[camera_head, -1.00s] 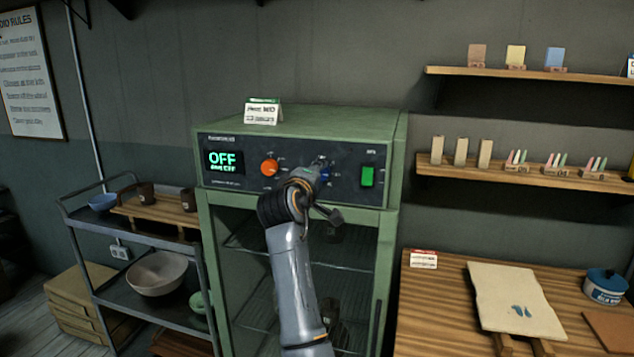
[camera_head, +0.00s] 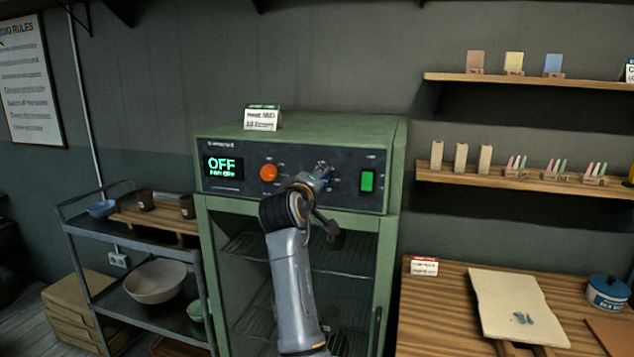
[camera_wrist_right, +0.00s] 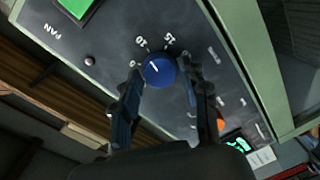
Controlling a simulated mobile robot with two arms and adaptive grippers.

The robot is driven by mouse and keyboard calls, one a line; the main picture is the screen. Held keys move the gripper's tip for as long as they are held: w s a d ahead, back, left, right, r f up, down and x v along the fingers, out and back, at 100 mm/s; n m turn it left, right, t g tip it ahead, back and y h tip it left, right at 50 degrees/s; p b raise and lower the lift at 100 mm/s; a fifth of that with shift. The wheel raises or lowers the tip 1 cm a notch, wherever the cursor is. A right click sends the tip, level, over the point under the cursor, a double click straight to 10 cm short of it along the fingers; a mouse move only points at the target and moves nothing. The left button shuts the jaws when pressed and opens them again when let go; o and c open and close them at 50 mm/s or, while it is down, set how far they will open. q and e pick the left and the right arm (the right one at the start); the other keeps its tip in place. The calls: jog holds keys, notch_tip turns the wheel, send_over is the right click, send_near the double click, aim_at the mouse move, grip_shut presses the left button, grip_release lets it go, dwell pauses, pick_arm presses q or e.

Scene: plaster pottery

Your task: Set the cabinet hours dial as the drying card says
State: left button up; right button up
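The green drying cabinet (camera_head: 300,128) has a dark panel with a display (camera_head: 222,165) reading OFF, an orange dial (camera_head: 269,172) and a green switch (camera_head: 367,181). In the right wrist view the blue dial (camera_wrist_right: 160,69) shows a white pointer line and numbers around it, too blurred to read surely. My right gripper (camera_wrist_right: 162,72) is open, with one finger on each side of the blue dial; I cannot tell if they touch it. In the head view this gripper (camera_head: 321,172) mostly hides the dial. A white card with a green header (camera_head: 262,118) stands on the cabinet; its small text is unclear. My left gripper is out of view.
A metal cart (camera_head: 135,238) with bowls and cups stands left of the cabinet. A wooden table (camera_head: 450,305) with a pale board (camera_head: 515,305) and a blue jar (camera_head: 607,290) is at the right. Two wall shelves (camera_head: 540,178) hang above it.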

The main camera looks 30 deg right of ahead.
jog(key=shift+o, duration=0.6)
jog(key=f+v, duration=0.1)
jog(key=v, duration=1.1)
jog(key=shift+r, duration=0.4)
